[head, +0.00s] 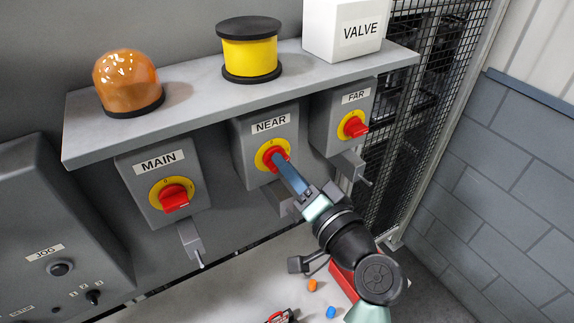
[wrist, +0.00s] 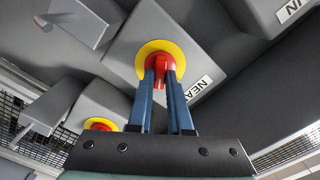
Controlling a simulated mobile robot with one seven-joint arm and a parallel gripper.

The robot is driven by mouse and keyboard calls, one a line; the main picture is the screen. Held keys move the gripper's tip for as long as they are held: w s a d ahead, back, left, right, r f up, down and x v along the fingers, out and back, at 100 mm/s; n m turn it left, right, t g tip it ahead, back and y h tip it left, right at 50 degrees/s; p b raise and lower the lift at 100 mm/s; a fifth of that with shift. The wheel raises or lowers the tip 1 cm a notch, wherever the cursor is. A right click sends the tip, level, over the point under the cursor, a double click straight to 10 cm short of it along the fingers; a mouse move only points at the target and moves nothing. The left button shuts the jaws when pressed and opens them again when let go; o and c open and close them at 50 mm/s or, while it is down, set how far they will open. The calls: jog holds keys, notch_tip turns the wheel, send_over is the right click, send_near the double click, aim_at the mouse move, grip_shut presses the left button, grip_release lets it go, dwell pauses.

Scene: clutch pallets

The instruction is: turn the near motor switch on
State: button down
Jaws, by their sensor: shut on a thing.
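The near motor switch is a grey box (head: 241,132) labelled NEAR, with a yellow disc and a red knob (head: 270,151). In the wrist view the red knob (wrist: 160,66) sits on the yellow disc (wrist: 149,50) straight ahead. My gripper (head: 284,166) reaches it from the lower right. In the wrist view its two blue fingers (wrist: 160,77) are shut on the red knob, one on each side. The fingers partly hide the knob in both views, and I cannot read the dial marks.
The MAIN switch (head: 174,196) is to the left and the FAR switch (head: 353,126) to the right. A grey shelf (head: 190,93) above holds an orange lamp (head: 128,82), a yellow-black cylinder (head: 250,52) and a VALVE box (head: 320,32). Metal brackets hang below the switches.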

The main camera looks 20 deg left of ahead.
jog(key=m+p, duration=0.1)
jog(key=m, duration=0.3)
jog(key=shift+f+m+p, duration=0.1)
jog(key=shift+m+p, duration=0.7)
jog(key=shift+m, duration=0.8)
jog(key=c, duration=0.8)
grip_release()
jog(key=shift+c, duration=0.2)
jog(key=b+v, duration=0.5)
jog(key=v, duration=0.8)
